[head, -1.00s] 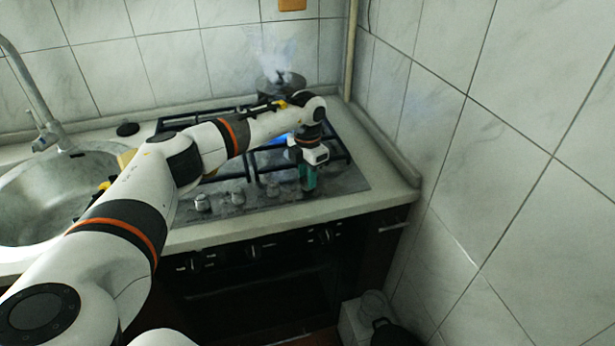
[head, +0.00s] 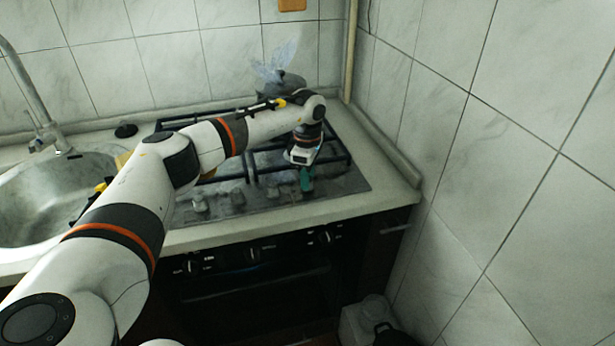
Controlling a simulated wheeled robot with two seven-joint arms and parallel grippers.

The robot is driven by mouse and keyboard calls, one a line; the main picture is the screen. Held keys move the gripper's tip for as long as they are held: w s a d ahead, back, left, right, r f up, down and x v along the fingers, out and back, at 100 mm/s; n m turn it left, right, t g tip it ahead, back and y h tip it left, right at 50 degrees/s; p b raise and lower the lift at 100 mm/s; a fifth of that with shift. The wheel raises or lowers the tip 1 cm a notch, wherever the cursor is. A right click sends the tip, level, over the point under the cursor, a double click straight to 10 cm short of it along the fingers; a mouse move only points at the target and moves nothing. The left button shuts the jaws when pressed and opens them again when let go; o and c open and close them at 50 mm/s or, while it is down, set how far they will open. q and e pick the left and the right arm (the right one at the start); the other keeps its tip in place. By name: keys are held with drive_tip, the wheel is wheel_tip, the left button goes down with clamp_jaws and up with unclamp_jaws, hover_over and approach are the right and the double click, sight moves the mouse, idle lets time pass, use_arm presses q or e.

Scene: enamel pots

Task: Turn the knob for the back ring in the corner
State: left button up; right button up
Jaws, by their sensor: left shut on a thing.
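The gas hob (head: 352,183) is set in the counter, with a row of knobs along its front edge. Two knobs, one at left (head: 200,203) and one beside it (head: 237,197), stand free. My left gripper (head: 306,188) points down at the right end of this row, its green fingers shut on a knob that they mostly hide. A dark pot (head: 291,84) stands at the back right corner ring, with pale steam above it. My forearm covers its lower part and much of the hob. No flame shows now. My right gripper is out of view.
A steel sink (head: 40,205) with a tap (head: 30,95) is at the left. A tiled wall (head: 500,150) closes off the right side. The oven front (head: 260,280) is below the counter. A white container (head: 362,322) stands on the floor at right.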

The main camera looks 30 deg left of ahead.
use_arm(q)
drive_tip(key=shift+m, duration=1.2)
drive_tip(key=shift+r, duration=0.1)
drive_tip(key=o, duration=1)
wheel_tip(320, 180, up, 12)
drive_tip(key=shift+f+b, duration=0.1)
drive_tip(key=shift+b, duration=0.7)
